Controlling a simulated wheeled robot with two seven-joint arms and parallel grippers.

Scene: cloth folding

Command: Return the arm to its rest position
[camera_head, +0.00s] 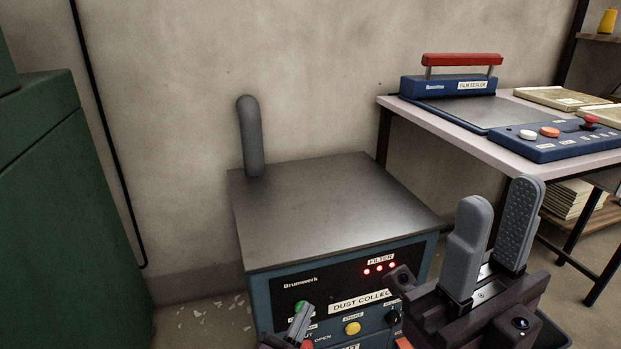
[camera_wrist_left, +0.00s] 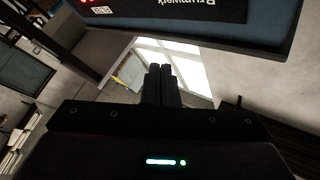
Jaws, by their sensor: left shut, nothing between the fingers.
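My left gripper (camera_head: 302,318) shows small at the bottom edge of the head view, in front of the dust collector's control panel. Its grey fingers are together with nothing between them. In the left wrist view the fingers of my left gripper (camera_wrist_left: 160,84) also lie side by side, closed and empty. My right gripper (camera_head: 503,196) is large at the lower right of the head view, with its two grey padded fingers pointing up and apart. Nothing is between them. No cloth is in view. Most of both arms is out of frame.
A dust collector (camera_head: 330,205) with a bare metal top and an upright grey post (camera_head: 251,137) stands against the wall. A table (camera_head: 392,101) at right carries a film sealer (camera_head: 450,87). A green cabinet (camera_head: 60,200) is at left.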

